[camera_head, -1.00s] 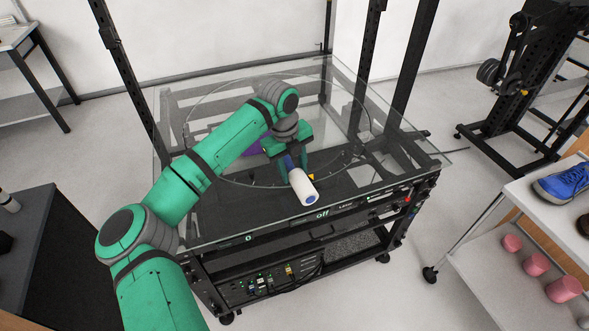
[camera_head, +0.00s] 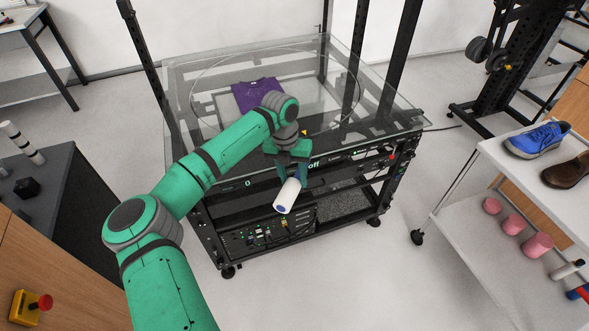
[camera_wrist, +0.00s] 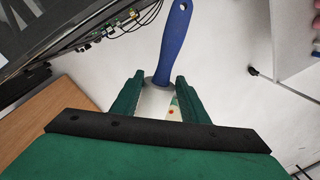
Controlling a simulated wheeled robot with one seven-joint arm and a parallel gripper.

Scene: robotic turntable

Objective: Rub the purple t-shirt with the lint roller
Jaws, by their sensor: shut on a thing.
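The purple t-shirt (camera_head: 256,93) lies flat on the glass top of the turntable (camera_head: 220,120), left of its middle and partly behind my arm. My gripper (camera_head: 290,176) is in front of the turntable's near edge, apart from the shirt. It is shut on the lint roller (camera_head: 288,195), whose white roll points down and toward the head camera. In the wrist view the roller's blue handle (camera_wrist: 176,40) sticks out beyond the fingers of my gripper (camera_wrist: 160,88).
A shelf cart (camera_head: 505,160) on the right bears a blue shoe (camera_head: 537,139), a brown shoe (camera_head: 570,172) and pink cups (camera_head: 514,224). A dark counter (camera_head: 70,190) stands at the left. Posts (camera_head: 145,70) rise around the turntable. Floor between turntable and cart is clear.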

